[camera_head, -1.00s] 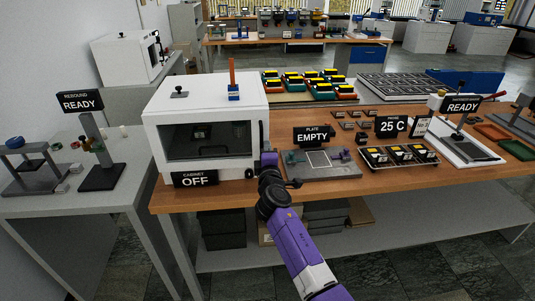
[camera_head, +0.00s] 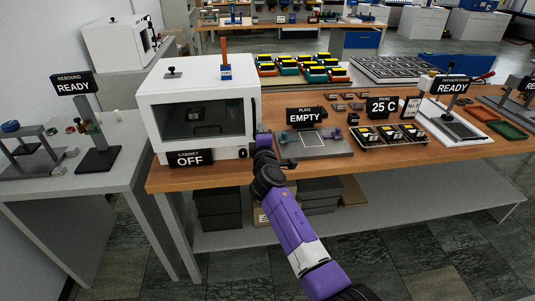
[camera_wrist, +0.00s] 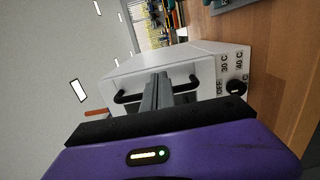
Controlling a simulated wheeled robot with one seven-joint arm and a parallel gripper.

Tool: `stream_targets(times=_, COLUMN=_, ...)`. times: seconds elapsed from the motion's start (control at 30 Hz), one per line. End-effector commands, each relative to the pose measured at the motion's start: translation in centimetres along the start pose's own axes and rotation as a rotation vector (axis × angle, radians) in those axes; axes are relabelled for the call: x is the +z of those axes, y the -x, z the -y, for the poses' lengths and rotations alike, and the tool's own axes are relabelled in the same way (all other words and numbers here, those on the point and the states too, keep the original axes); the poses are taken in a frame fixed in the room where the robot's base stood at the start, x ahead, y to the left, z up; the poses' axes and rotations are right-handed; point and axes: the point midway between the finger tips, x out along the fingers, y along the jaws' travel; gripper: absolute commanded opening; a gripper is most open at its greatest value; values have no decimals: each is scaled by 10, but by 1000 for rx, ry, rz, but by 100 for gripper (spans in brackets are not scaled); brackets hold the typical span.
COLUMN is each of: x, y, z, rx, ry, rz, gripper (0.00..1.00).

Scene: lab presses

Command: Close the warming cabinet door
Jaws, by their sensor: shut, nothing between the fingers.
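The warming cabinet (camera_head: 205,83) is a white box with a dark glass front, at the left end of the wooden bench. A sign reading "CABINET OFF" (camera_head: 190,158) stands at its lower front. The door's black bar handle (camera_wrist: 128,98) shows in the wrist view, partly hidden behind my fingers. The door looks flush or nearly so; I cannot tell whether a small gap is left. My gripper (camera_head: 263,142) is at the cabinet's right front edge. In the wrist view its fingers (camera_wrist: 155,92) are shut and empty, in front of the handle; contact is unclear.
The cabinet's black dial (camera_wrist: 236,87) is beside the door. A plate fixture (camera_head: 322,146) marked "EMPTY" lies just right of my gripper. A blue-based item with an orange rod (camera_head: 226,72) stands on the cabinet. A side table (camera_head: 75,170) with a "REBOUND READY" stand is at left.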

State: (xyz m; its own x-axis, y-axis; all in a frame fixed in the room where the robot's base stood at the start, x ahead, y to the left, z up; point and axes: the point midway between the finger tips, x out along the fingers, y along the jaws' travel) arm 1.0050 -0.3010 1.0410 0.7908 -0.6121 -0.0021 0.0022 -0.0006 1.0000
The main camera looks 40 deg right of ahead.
Motion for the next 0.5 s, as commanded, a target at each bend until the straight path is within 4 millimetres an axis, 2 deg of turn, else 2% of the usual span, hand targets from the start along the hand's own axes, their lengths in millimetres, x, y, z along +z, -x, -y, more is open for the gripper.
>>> stream_targets(times=0.27, x=1, y=33, z=1, rx=-1, ry=1, rz=-1, gripper=0)
stream_targets(times=0.5, x=4, y=71, z=2, rx=-1, ry=0, rz=-2, gripper=0)
